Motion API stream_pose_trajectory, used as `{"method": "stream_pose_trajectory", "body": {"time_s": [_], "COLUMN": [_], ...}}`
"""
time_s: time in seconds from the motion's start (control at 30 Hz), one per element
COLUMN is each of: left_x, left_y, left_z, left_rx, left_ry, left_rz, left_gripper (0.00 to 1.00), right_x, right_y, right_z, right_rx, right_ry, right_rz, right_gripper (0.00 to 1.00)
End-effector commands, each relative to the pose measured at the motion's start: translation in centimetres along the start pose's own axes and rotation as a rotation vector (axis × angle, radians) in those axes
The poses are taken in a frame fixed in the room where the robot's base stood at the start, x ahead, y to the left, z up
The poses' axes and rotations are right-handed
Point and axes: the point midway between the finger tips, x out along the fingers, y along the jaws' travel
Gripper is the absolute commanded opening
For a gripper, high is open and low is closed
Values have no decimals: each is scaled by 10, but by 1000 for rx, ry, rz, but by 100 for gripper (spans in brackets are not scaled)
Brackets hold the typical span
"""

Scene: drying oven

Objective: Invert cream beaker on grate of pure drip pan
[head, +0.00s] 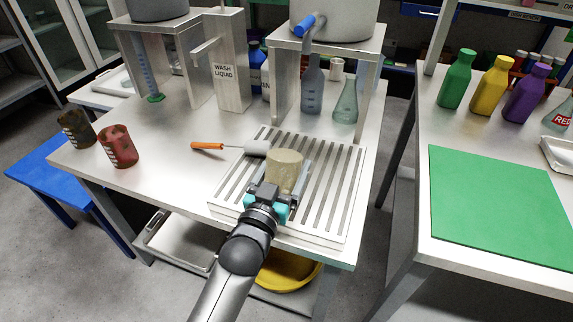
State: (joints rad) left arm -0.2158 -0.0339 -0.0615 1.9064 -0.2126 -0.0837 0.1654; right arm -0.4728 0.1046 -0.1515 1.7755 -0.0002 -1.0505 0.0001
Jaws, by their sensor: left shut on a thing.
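The cream beaker (286,168) is over the middle of the slotted metal grate of the drip pan (331,190). My left gripper (275,192) reaches in from the bottom and is shut on the beaker's near side. The beaker stands roughly upright along its axis; I cannot tell clearly which end is up, or whether it touches the grate. The gripper hides its lower part. My right gripper is not in view.
An orange-handled brush (222,147) lies at the grate's back left edge. A red beaker (119,146) and a dark brown beaker (77,130) stand at the left. A wash liquid dispenser (228,75), a grey bottle (312,85) and a green flask (346,103) stand behind.

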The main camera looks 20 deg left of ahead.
Motion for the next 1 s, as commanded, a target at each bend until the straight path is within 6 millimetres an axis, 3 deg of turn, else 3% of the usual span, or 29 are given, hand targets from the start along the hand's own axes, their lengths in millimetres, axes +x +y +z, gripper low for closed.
{"method": "stream_pose_trajectory", "body": {"time_s": [0.4, 0.43, 0.53, 0.93, 1.0], "left_x": [0, 0, 0, 0, -9], "left_y": [0, 0, 0, 0, 0], "left_z": [5, 5, 5, 5, 5], "left_rx": [0, 0, 0, 0, 0], "left_ry": [-1, 0, 0, -1, -4], "left_rz": [0, 0, 0, 0, 0], "left_gripper": [12, 86, 98, 100, 100], "right_x": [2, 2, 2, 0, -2], "right_y": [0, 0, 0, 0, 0], "right_z": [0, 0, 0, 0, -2], "right_rx": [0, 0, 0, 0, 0], "right_ry": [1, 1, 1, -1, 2], "right_rz": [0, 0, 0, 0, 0], "right_gripper": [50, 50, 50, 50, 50]}}
